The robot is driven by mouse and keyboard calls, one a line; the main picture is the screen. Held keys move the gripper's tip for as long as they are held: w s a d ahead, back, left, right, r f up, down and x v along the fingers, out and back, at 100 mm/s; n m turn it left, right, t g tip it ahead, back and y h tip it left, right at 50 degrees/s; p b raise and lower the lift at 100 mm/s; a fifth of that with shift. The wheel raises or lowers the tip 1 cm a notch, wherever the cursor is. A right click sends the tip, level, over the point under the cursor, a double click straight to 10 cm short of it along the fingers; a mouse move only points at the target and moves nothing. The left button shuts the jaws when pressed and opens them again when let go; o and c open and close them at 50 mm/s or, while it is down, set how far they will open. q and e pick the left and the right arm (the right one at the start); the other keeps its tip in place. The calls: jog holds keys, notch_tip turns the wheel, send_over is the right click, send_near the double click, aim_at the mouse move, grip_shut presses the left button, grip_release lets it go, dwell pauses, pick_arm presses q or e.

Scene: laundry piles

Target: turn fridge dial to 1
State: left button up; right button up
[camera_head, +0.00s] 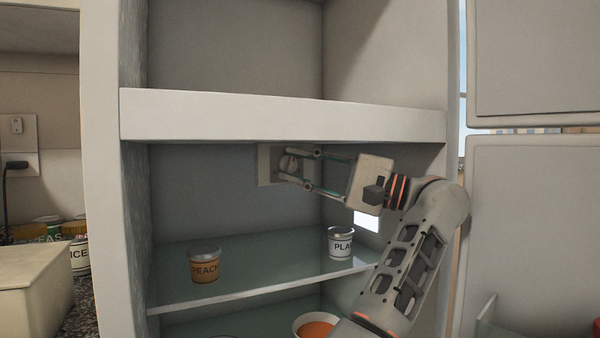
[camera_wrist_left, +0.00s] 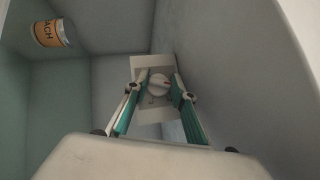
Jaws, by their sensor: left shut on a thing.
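The round, pale fridge dial (camera_head: 289,164) sits on a pale plate (camera_head: 265,166) on the back wall, under the white crossbar. My left gripper (camera_head: 286,165) reaches it from the right, with its fingers on either side of the dial and shut on it. In the left wrist view the dial (camera_wrist_left: 157,84) stands between the two fingertips (camera_wrist_left: 159,78). A small red mark shows on the right part of its face. The marks on the plate are too small to read. My right gripper is not in view.
A glass shelf (camera_head: 240,284) below the arm holds a peach cup (camera_head: 205,265) and a white cup with a partly hidden label (camera_head: 341,245). A bowl with orange contents (camera_head: 315,327) stands lower. The white crossbar (camera_head: 280,116) is close above the gripper. Open doors (camera_head: 535,210) stand at the right.

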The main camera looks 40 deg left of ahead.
pick_arm(q)
jog(key=shift+r+n+h, duration=0.1)
jog(key=shift+n+h, duration=0.5)
jog(key=shift+n, duration=0.1)
jog(key=o, duration=1.1)
